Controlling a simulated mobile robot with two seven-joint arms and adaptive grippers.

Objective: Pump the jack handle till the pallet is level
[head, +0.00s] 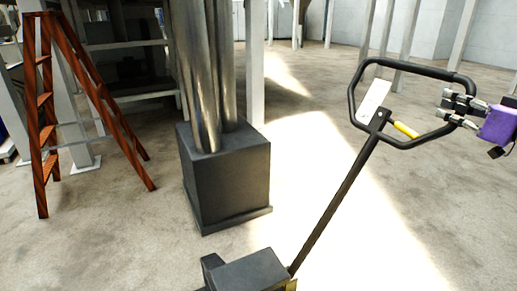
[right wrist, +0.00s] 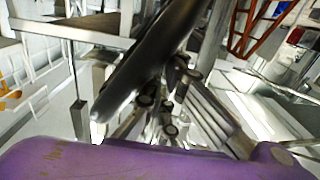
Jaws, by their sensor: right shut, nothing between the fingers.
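The jack handle (head: 415,67) is a black loop on a long slanted shaft (head: 335,210), with a yellow lever (head: 405,129) and a white plate inside the loop. The shaft rises from a dark jack body (head: 250,273) at the bottom edge of the head view. My right gripper (head: 443,106), on a purple wrist, is at the right side of the loop. Its fingers are shut with nothing between them. In the right wrist view a dark bar of the handle (right wrist: 150,62) crosses close in front of the fingers; I cannot tell whether they touch. No pallet is recognisable. My left gripper is out of view.
A black block (head: 226,180) with metal columns (head: 205,70) stands behind the jack. A brown wooden stepladder (head: 45,120) stands at the left, by grey shelving. White posts (head: 255,60) rise further back. The concrete floor right of the block is clear and sunlit.

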